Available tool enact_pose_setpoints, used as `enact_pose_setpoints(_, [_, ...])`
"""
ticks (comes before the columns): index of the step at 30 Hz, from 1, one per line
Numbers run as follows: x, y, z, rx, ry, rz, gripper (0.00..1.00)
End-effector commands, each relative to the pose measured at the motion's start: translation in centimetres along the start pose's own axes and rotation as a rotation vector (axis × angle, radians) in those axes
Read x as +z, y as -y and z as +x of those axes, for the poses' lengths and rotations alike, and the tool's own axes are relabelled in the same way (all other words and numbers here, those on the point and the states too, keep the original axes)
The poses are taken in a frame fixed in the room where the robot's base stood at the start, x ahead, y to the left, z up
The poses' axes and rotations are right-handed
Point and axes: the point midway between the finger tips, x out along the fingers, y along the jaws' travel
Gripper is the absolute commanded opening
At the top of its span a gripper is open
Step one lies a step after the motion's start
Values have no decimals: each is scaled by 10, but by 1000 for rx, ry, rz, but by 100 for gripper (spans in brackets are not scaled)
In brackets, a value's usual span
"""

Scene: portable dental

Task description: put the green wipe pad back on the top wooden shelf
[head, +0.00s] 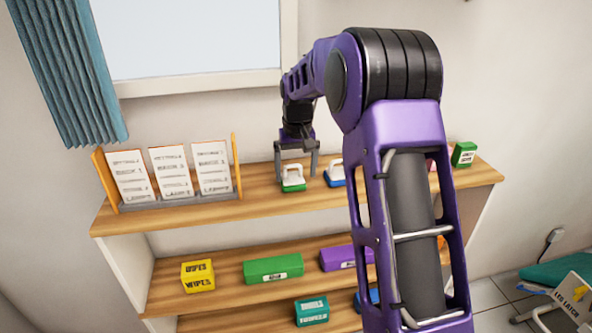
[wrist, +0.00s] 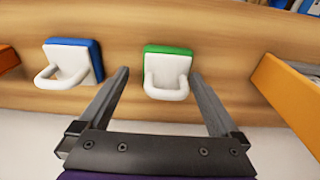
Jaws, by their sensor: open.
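The green wipe pad (head: 293,184) has a white top with a loop handle and a green base. It sits on the top wooden shelf (head: 262,199), right of the card rack. My gripper (head: 297,172) is open above it, one finger to each side. In the wrist view the pad (wrist: 167,75) appears between the two spread fingers of my gripper (wrist: 160,82), with clear gaps on both sides. The pad seems to rest on the shelf, and no finger visibly touches it.
A blue pad (head: 335,173) stands close to its right; it also shows in the wrist view (wrist: 72,62). An orange-ended rack (head: 170,172) with white cards stands left. A green box (head: 464,154) is at the far right. The lower shelf holds a yellow wipes box (head: 198,275).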

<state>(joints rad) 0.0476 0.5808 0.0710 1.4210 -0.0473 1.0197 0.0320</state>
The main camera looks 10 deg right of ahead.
Motion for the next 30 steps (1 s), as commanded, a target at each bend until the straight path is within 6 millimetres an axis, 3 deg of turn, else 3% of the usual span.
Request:
enact_pose_setpoints(5, [-1, 0, -12, 0, -2, 0, 99])
enact_pose_setpoints(19, [-1, 0, -105, 0, -3, -1, 99])
enact_pose_setpoints(24, [-1, 0, -120, 0, 0, 0, 99])
enact_pose_setpoints(30, [0, 0, -123, 0, 1, 0, 99])
